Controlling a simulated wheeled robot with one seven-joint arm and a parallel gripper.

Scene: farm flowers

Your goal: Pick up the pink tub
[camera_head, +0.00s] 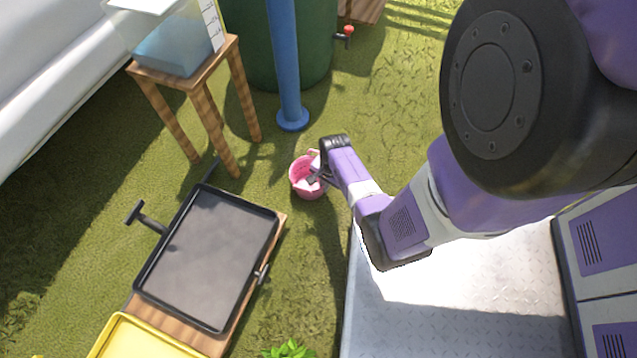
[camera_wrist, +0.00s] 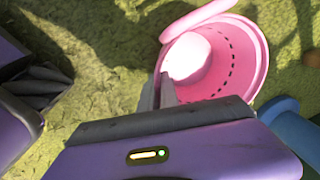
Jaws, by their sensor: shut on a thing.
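The pink tub (camera_head: 308,186) is a small round bucket in the head view, low over the grass between the wooden stool and my base. In the wrist view the tub (camera_wrist: 244,62) shows its open mouth, with a pink handle at its upper left. The inside looks empty and brightly lit. My gripper (camera_head: 318,178) reaches the tub's right side in the head view. In the wrist view my gripper (camera_wrist: 165,95) is shut on the tub's near rim. Whether the tub's bottom touches the grass cannot be told.
A blue post (camera_head: 288,70) stands just behind the tub. A wooden stool (camera_head: 187,78) carries a clear bluish container (camera_head: 172,52). A dark tray (camera_head: 208,260) lies at the lower left, with a yellow tray (camera_head: 140,340) before it. Grass around the tub is open.

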